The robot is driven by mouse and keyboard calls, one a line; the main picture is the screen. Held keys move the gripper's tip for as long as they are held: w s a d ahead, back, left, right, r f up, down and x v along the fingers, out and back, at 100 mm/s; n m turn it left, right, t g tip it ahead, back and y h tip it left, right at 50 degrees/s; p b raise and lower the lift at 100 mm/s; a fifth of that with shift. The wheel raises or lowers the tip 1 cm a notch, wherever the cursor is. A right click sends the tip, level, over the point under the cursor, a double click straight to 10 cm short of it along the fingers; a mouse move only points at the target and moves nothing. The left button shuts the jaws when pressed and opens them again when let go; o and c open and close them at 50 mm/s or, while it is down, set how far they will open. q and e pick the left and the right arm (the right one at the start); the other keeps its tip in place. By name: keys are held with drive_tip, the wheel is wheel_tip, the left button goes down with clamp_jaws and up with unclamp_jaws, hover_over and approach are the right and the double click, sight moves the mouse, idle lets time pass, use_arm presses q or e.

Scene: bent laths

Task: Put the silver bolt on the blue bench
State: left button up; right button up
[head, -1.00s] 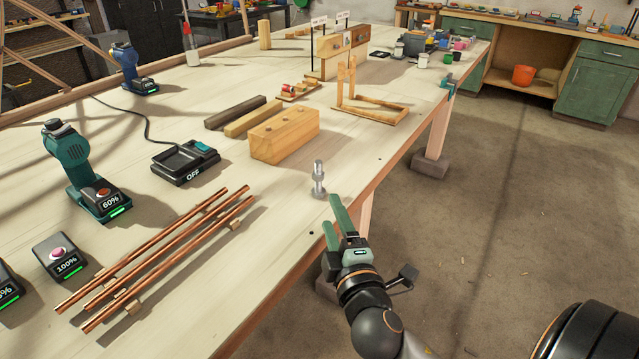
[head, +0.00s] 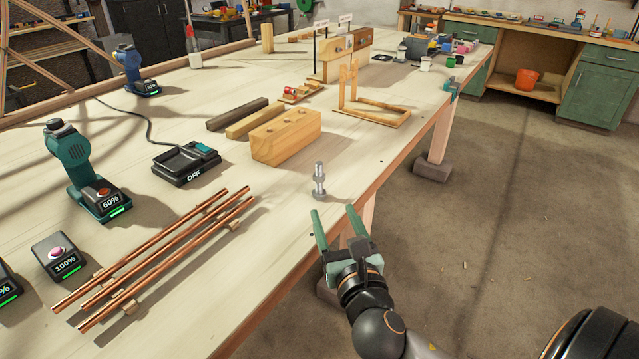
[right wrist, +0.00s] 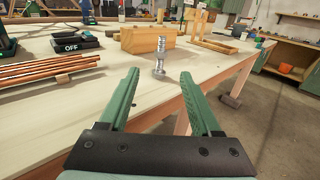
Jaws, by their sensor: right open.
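The silver bolt (head: 319,180) stands upright on the pale wooden table (head: 215,265), near its right edge, with a nut around its shank. My right gripper (head: 333,210) is open and empty, just in front of the bolt and apart from it. In the right wrist view the bolt (right wrist: 160,58) shows beyond and between the open green fingers (right wrist: 160,73). My left gripper is not in view. I cannot clearly make out a blue bench; a dark bench (head: 214,17) stands at the back, and a green-fronted one (head: 598,88) at the back right.
Copper rods (head: 165,255) lie left of the bolt. A drilled wooden block (head: 285,138) stands behind it, with a wooden frame (head: 378,112) farther back. A charger (head: 186,163) and a drill (head: 85,170) are on the left. Open floor (head: 500,230) lies to the right.

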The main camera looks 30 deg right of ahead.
sight(321, 179)
drive_tip(key=x, duration=1.1)
drive_tip(key=shift+w+d+b, duration=0.1)
drive_tip(key=shift+d+b, duration=0.05)
drive_tip(key=shift+b, duration=0.25)
drive_tip(key=shift+f, duration=0.1)
clamp_jaws()
